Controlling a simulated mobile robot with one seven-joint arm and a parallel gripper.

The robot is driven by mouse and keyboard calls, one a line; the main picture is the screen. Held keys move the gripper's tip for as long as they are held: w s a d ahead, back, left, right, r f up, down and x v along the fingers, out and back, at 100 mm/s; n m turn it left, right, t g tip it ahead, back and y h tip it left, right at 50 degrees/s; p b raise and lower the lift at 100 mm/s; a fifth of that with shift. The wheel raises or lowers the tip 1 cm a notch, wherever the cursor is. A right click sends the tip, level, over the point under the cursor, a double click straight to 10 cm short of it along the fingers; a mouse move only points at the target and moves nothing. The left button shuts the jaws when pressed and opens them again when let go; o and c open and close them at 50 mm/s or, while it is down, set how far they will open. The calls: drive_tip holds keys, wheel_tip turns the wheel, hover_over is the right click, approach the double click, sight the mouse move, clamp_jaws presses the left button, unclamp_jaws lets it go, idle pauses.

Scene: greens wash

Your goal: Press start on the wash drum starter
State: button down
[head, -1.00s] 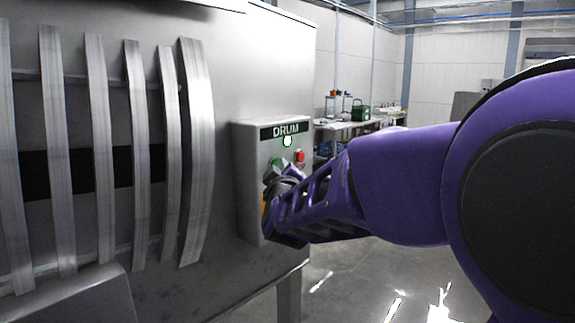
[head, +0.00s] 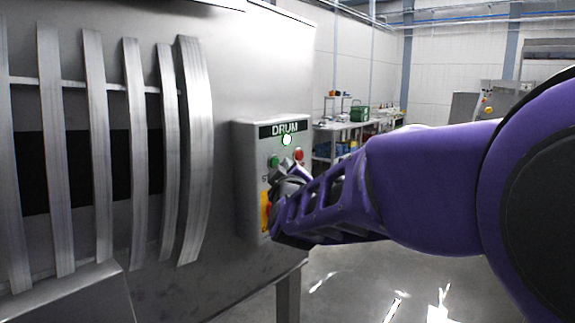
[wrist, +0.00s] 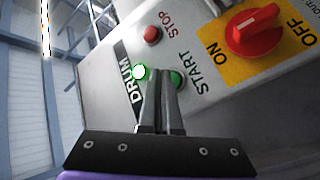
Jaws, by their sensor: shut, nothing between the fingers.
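The drum starter (head: 243,180) is a grey box labelled DRUM on the metal wash machine. Its indicator lamp (head: 286,140) glows bright white-green; it also shows in the wrist view (wrist: 140,71). Below the lamp are the green START button (head: 274,161) and the red STOP button (head: 299,155). In the wrist view the START button (wrist: 177,77) shows just right of my fingertips, partly behind them, and the STOP button (wrist: 152,34) is above. My gripper (wrist: 161,72) is shut and empty, in front of the panel. I cannot tell whether it touches anything.
A red rotary switch (wrist: 253,30) on a yellow ON/OFF plate sits beside START; part of the plate (head: 265,210) shows left of my gripper. Curved metal slats (head: 95,150) stand at the left. A cluttered bench (head: 340,127) is far behind. The floor at right is clear.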

drive_tip(key=s+d+b, duration=0.2)
drive_tip(key=s+d, duration=0.1)
drive_tip(key=d, duration=0.1)
drive_tip(key=shift+s+r, duration=0.1)
drive_tip(key=shift+s, duration=0.05)
drive_tip(key=shift+a, duration=0.1)
idle(0.7)
drive_tip(key=shift+w+a+r+p, duration=0.1)
drive_tip(key=shift+w+a+p, duration=0.55)
drive_tip(key=shift+a+p, duration=0.2)
